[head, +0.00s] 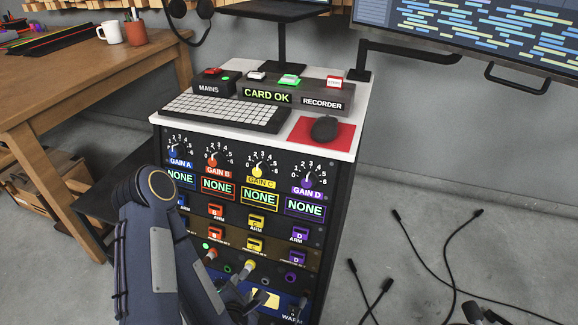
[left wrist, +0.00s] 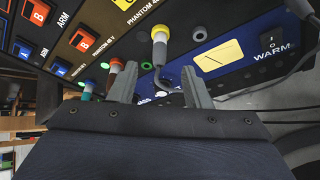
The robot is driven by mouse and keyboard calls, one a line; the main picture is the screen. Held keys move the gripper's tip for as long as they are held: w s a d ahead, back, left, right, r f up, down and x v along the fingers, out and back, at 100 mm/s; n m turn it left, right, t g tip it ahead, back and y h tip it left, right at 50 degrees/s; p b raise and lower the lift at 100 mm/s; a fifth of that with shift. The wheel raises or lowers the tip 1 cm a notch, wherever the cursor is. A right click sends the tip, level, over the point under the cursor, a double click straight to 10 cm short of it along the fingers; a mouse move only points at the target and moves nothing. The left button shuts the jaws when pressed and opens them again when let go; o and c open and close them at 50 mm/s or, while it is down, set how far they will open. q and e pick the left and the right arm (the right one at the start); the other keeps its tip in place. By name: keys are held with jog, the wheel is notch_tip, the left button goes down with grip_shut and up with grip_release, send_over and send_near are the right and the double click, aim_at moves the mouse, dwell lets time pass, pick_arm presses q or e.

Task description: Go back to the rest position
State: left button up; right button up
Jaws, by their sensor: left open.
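My left arm (head: 160,245) comes in at the lower left of the head view and reaches toward the lower front of the rack (head: 330,215). In the left wrist view my left gripper (left wrist: 160,90) is open, its two grey fingers apart. A yellow-ringed plug (left wrist: 159,40) with a grey cable sits in the panel just beyond the fingers; the cable curves down between them. I cannot tell whether a finger touches it. An orange-ringed plug (left wrist: 115,67) is left of the fingers. My right gripper is not recognizable in either view.
The rack's white top bears a keyboard (head: 226,113), a mouse (head: 324,128) on a red pad and a button box (head: 270,94). A wooden table (head: 75,85) stands at left. Loose cables (head: 430,262) lie on the floor at right. A WARM switch (left wrist: 272,43) is right of the meter.

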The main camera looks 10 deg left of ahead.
pick_arm(q)
jog(key=w+d+r+m+g+h, duration=0.1)
jog(key=w+r+m+h, duration=0.1)
jog(key=r+m, duration=0.45)
jog(key=w+d+r+m+h, duration=0.1)
jog(key=r+m+h, duration=0.1)
jog(key=r+m, duration=0.4)
jog(key=s+r+m+g+h, duration=0.35)
jog(key=s+r+m, duration=0.65)
jog(key=s+m, duration=0.5)
notch_tip(320, 180, up, 35)
jog(key=p, duration=3.5)
jog(key=shift+a+n+g+y, duration=0.25)
jog(key=shift+n+g+y, duration=0.1)
jog(key=shift+n+y, duration=0.1)
jog(key=shift+s+f, duration=0.1)
